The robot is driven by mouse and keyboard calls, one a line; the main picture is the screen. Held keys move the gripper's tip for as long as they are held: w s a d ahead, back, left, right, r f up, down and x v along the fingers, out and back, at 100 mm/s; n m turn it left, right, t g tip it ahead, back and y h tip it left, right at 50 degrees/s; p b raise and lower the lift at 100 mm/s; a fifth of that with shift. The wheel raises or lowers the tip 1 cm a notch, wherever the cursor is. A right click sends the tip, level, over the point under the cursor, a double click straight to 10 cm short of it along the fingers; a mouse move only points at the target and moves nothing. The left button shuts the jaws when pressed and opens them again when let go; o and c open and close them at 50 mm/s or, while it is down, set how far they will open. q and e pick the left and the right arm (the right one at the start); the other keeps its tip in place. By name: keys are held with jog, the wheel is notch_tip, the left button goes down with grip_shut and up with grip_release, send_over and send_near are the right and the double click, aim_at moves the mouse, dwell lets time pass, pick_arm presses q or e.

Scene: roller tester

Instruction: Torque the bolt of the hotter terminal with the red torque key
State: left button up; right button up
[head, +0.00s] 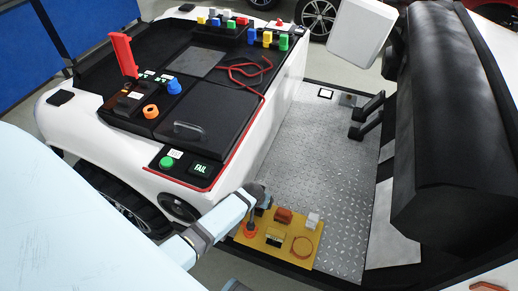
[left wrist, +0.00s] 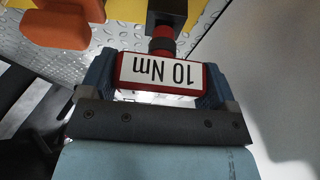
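The red torque key (left wrist: 160,75) has a white label reading "10 Nm", upside down in the left wrist view. Its red shank runs up to a black block (left wrist: 166,14); I cannot tell whether it sits in it. My left gripper's blue fingers (left wrist: 158,80) lie against both sides of the key's head. An orange ring-shaped part (head: 151,111) and a blue knob (head: 174,87) stand on the machine; I cannot tell which terminal is hotter. My right gripper is out of view.
The machine carries a green button (head: 166,162), a FAIL display (head: 200,168) and a tall red lever (head: 124,55). The metal tread plate (head: 320,160) is mostly clear.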

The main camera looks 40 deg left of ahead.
pick_arm(q)
jog(key=c, duration=0.4)
jog(key=shift+r, duration=0.15)
jog(key=shift+c, duration=0.2)
jog(key=shift+r, duration=0.25)
notch_tip(320, 180, up, 19)
jog(key=p, duration=0.3)
jog(key=shift+r+p, duration=0.15)
jog(key=shift+p, duration=0.2)
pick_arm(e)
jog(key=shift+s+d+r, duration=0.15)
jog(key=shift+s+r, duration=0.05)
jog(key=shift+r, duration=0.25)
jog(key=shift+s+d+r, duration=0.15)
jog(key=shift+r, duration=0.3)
